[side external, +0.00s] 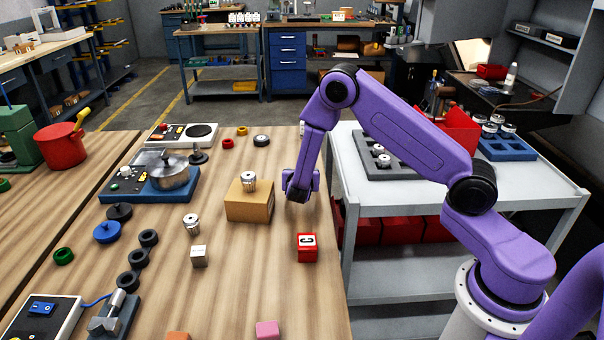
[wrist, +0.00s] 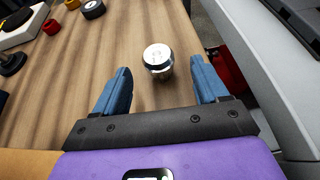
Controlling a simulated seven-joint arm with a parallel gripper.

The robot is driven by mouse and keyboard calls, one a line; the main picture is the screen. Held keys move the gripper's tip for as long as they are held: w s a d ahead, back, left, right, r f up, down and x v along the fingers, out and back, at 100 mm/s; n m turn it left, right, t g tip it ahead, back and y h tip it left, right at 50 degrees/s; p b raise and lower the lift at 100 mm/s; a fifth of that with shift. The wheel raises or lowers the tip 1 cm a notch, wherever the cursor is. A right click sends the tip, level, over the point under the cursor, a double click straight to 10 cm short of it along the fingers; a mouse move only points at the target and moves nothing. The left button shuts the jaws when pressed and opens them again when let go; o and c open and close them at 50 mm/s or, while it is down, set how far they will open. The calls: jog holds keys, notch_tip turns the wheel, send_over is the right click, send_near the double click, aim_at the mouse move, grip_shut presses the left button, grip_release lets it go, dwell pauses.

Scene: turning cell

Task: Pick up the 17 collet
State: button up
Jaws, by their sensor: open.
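A shiny metal collet (wrist: 158,60) stands on the wooden table in the wrist view, ahead of my gripper (wrist: 160,78). The blue fingers are apart, one to each side of its near end, with nothing held. I cannot read a number on it. In the side view, my gripper (side external: 300,190) is low over the table's right edge, right of a cardboard box. One collet (side external: 249,182) stands on that box and another (side external: 191,224) on the table left of it. A small pale piece (side external: 302,129) shows behind my arm, mostly hidden.
The cardboard box (side external: 250,205) is close on the left. A red lettered block (side external: 307,248) lies in front. A white cart (side external: 345,190) with a grey tray (side external: 400,172) of collets is on the right.

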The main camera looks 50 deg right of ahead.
jog(key=shift+f+x, duration=0.2)
jog(key=shift+x, duration=2.45)
jog(key=shift+a, duration=0.15)
jog(key=c, duration=1.2)
